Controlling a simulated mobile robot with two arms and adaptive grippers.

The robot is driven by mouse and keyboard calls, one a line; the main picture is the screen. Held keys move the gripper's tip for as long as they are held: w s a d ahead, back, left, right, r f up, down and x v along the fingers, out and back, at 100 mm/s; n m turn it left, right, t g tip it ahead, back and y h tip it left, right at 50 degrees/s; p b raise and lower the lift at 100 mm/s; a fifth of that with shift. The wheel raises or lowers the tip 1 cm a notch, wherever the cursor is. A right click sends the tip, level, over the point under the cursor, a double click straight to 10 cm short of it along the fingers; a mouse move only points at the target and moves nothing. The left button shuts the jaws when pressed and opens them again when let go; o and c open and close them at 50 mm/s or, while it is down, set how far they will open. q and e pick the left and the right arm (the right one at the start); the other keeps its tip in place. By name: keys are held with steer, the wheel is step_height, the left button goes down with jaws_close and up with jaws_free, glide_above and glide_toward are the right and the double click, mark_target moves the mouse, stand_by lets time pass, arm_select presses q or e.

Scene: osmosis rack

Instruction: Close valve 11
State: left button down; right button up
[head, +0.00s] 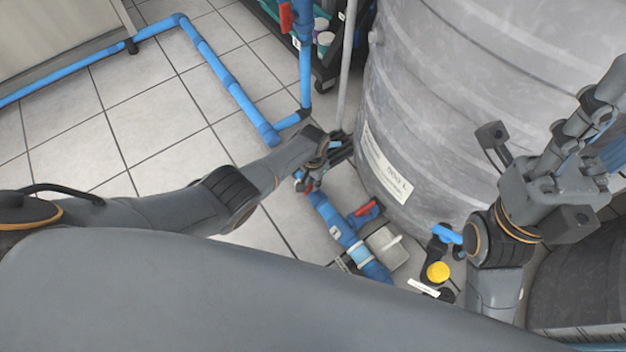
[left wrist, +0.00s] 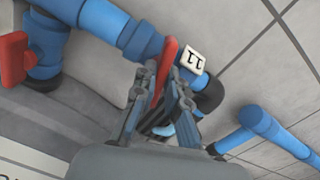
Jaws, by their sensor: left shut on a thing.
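Valve 11 is on the blue pipe beside the large grey tank. Its white tag marked 11 (left wrist: 193,60) shows in the left wrist view. Its red handle (left wrist: 166,64) stands between the fingers of my left gripper (left wrist: 168,88), which is shut on it. In the head view my left gripper (head: 310,180) is low by the tank's left side, over the far end of the pipe, and hides most of the valve. My right gripper (head: 588,125) is raised at the right, away from the valve; its finger opening is unclear.
The grey tank (head: 430,110) stands close to the right of my left gripper. Another red-handled valve (head: 366,212) is nearer on the same pipe (head: 335,230). A blue handle (head: 447,233) and yellow cap (head: 438,271) are by the tank base. Tiled floor (head: 150,120) is open at left.

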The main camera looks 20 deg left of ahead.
arm_select(q)
steer(key=shift+m, duration=1.6)
steer(key=c, duration=1.4)
jaws_free()
step_height(320, 180, up, 12)
